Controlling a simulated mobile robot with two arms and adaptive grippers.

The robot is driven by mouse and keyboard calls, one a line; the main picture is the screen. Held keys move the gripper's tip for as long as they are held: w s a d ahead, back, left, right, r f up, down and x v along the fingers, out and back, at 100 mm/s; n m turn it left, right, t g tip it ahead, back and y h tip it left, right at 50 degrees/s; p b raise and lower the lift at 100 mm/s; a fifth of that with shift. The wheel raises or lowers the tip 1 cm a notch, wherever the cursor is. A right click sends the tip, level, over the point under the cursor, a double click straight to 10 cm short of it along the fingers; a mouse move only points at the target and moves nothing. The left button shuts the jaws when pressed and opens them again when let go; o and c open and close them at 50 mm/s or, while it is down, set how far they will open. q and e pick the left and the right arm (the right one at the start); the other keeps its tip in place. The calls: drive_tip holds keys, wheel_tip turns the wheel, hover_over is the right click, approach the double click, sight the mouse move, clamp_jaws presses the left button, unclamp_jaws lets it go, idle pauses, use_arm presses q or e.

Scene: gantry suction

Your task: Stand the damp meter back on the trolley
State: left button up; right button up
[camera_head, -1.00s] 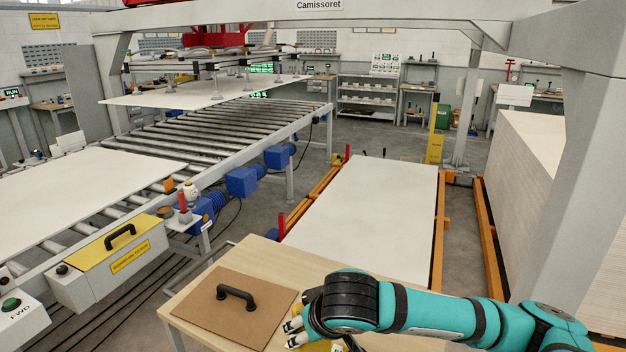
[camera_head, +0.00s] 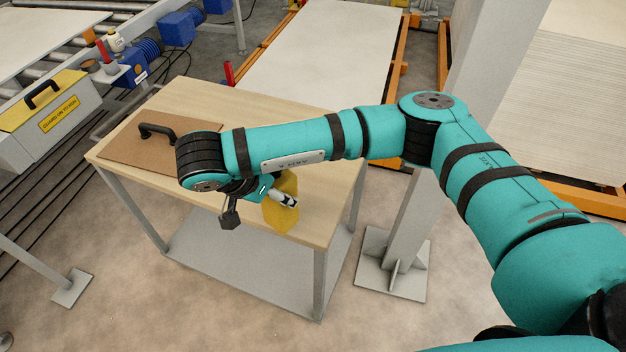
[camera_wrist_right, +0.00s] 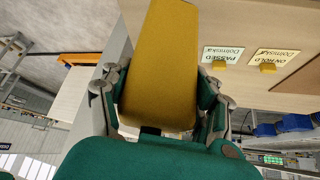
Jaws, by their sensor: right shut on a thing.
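The yellow block-shaped body that I take for the damp meter (camera_head: 281,212) is at the near edge of the wood-topped trolley (camera_head: 300,130), partly hidden by my right gripper (camera_head: 272,192). In the right wrist view, my right gripper (camera_wrist_right: 163,95) has its fingers on both sides of the yellow damp meter (camera_wrist_right: 163,55) and is shut on it. I cannot tell whether its base touches the trolley top. My left gripper is not in view.
A brown board with a black handle (camera_head: 155,145) lies on the trolley's left part. PASSED (camera_wrist_right: 221,57) and ON HOLD (camera_wrist_right: 272,60) labels show beside the meter in the wrist view. A grey post (camera_head: 403,235) stands right of the trolley.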

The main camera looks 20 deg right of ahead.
drive_tip(key=w+d+f+p, duration=0.4)
drive_tip(key=w+d+p, duration=0.1)
drive_tip(key=w+d, duration=0.5)
drive_tip(key=shift+w+d+f, duration=0.3)
drive_tip(key=shift+d+f, duration=0.1)
drive_tip(key=shift+d, duration=0.1)
drive_tip(key=shift+f, duration=0.1)
drive_tip(key=o, duration=1.7)
drive_tip(key=shift+s, duration=0.1)
drive_tip(key=shift+c, duration=0.2)
drive_tip(key=b+v, duration=0.3)
drive_tip(key=v, duration=0.9)
